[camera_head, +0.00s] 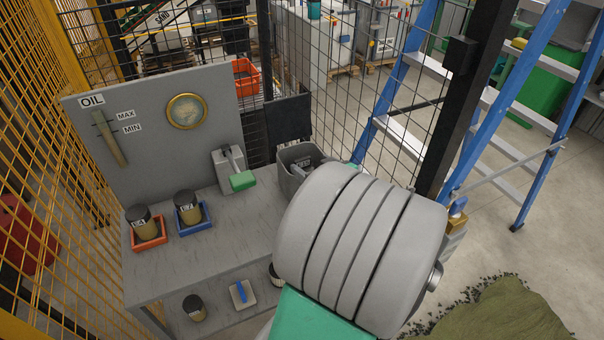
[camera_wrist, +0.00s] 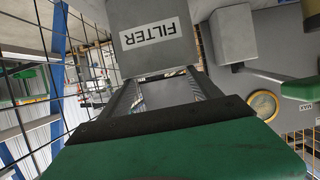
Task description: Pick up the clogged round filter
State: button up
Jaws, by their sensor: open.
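A grey housing with a FILTER label (camera_wrist: 152,38) fills the top middle of the wrist view. No round filter can be made out for certain; if it sits in that housing, it is hidden. My gripper (camera_wrist: 162,76) is open, its two fingers apart just in front of the housing; I see nothing held between them. Contact with the housing cannot be judged. In the head view my own arm hides the gripper. A grey open-topped box (camera_head: 291,184) stands behind my arm at the bench's right end.
A grey bench (camera_head: 240,222) carries two dark-topped canisters in an orange tray (camera_head: 150,243) and a blue tray (camera_head: 194,228). A green-handled lever (camera_head: 242,181) stands before the panel with a brass-rimmed disc (camera_head: 187,111). Mesh fence and a blue ladder (camera_head: 483,135) stand right.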

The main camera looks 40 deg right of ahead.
aim_at(303, 159)
jog(key=x, duration=0.4)
jog(key=shift+w+f+p, duration=0.15)
jog(key=shift+w+p, duration=0.1)
jog(key=shift+p, duration=0.1)
jog(key=shift+s, duration=0.1)
jog(key=shift+c, duration=0.4)
grip_shut()
